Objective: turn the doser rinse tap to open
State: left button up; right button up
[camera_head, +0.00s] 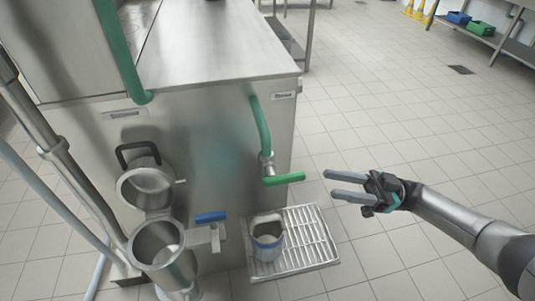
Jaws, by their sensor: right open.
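A tap with a green lever handle (284,179) sits at the end of a green hose (262,125) on the side of the steel machine (215,150). A small label (284,95), too small to read surely, is above it. The lever lies about level and points right, toward my right gripper. My right gripper (327,183) is open and empty, a short gap to the right of the lever's end, with its fingers pointing left at it. My left gripper is not in view.
A second tap with a blue handle (210,217) sits lower left. A metal jug (267,238) with a blue band stands on a slotted drip tray (309,238) below.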

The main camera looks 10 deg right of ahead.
jog(key=d+n+g, duration=0.1)
jog(key=g, duration=0.1)
jog(key=p, duration=0.2)
send_near(284, 176)
jog(key=shift+s+a+r, duration=0.1)
jog(key=shift+a+r, duration=0.2)
jog(key=shift+a, duration=0.15)
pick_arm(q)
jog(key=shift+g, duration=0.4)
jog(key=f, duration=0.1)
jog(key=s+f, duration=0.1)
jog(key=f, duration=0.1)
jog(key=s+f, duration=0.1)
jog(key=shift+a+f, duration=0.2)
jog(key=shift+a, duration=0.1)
pick_arm(e)
jog(key=x, duration=1)
jog(key=shift+a, duration=0.2)
grip_shut()
